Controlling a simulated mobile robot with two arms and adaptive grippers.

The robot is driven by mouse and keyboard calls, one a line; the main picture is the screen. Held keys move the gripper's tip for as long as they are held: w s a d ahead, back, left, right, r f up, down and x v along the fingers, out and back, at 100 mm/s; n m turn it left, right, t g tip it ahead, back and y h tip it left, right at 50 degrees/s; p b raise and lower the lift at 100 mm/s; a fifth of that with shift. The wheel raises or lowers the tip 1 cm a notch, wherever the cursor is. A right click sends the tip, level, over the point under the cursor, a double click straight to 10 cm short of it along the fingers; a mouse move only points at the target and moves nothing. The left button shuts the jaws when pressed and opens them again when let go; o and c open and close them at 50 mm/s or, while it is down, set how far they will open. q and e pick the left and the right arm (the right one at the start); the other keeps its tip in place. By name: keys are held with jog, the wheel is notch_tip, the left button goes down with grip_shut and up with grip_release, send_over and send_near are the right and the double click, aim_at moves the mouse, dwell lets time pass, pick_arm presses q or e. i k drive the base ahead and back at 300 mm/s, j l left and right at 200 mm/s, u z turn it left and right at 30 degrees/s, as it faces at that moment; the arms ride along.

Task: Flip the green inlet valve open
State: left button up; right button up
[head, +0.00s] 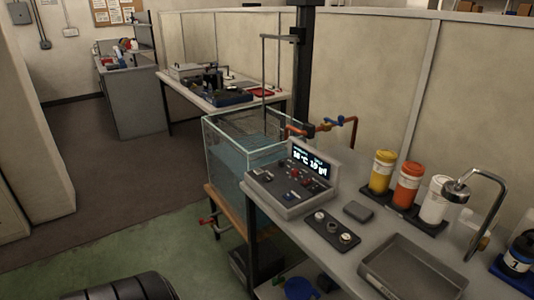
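I cannot make out a green valve in the head view. An orange pipe (354,132) with a blue handle (340,121) stands behind the control console, beside the glass tank. A small red handle or fitting (207,220) sits low at the tank's left side, on a pipe. The glass tank (236,144) holds bluish water and stands on a wooden-topped stand.
A grey control console (290,190) with a lit display stands on the near bench. Yellow (381,173), orange (406,185) and white (433,207) containers stand right of it. A sink (412,268) with a curved tap lies nearer. Open floor (120,205) is at left.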

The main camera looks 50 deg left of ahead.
aim_at(275, 282)
jog(key=u, duration=1.5)
jog(key=j+z, duration=0.3)
jog(key=j, duration=0.15)
